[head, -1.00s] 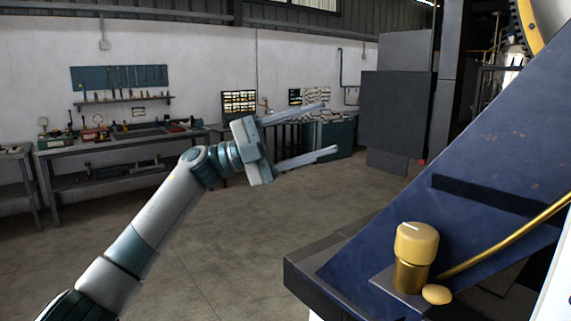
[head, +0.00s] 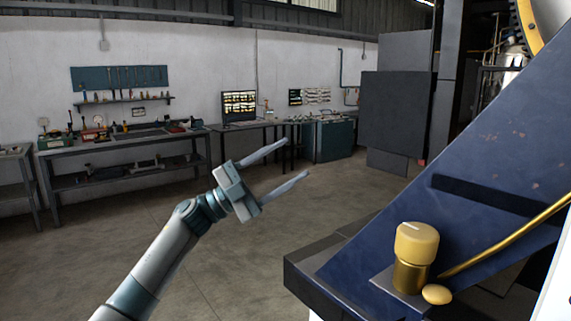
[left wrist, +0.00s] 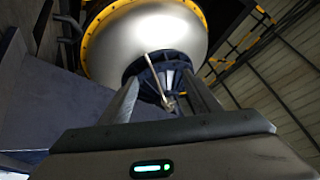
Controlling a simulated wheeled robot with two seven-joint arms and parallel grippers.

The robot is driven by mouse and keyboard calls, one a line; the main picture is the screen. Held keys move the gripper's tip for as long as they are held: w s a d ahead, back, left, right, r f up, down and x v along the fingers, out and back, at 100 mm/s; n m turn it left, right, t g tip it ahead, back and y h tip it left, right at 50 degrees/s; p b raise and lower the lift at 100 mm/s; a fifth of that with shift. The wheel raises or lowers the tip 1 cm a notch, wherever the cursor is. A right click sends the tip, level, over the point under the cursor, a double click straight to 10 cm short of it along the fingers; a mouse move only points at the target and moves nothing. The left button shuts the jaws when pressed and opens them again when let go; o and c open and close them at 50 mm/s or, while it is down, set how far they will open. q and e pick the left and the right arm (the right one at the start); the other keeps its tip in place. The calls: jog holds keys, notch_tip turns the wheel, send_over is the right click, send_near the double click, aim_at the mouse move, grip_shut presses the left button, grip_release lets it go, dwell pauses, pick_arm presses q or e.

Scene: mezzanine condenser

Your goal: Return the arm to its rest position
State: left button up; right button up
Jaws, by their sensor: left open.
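My left arm comes in from the lower left in the head view, reaching up and to the right. Its gripper (head: 297,161) is open and empty, with its two fingers apart over the open floor. In the left wrist view the gripper's fingers (left wrist: 168,92) stand apart with nothing held between them. My right gripper is in neither view.
A blue slanted frame (head: 470,190) fills the right side, with a brass knob (head: 415,252) on a small ledge. Workbenches (head: 120,145) line the far wall. A rounded metal vessel (left wrist: 145,40) shows in the left wrist view. The floor (head: 240,255) between is clear.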

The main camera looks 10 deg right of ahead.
pick_arm(q)
jog(key=shift+w+f, duration=0.1)
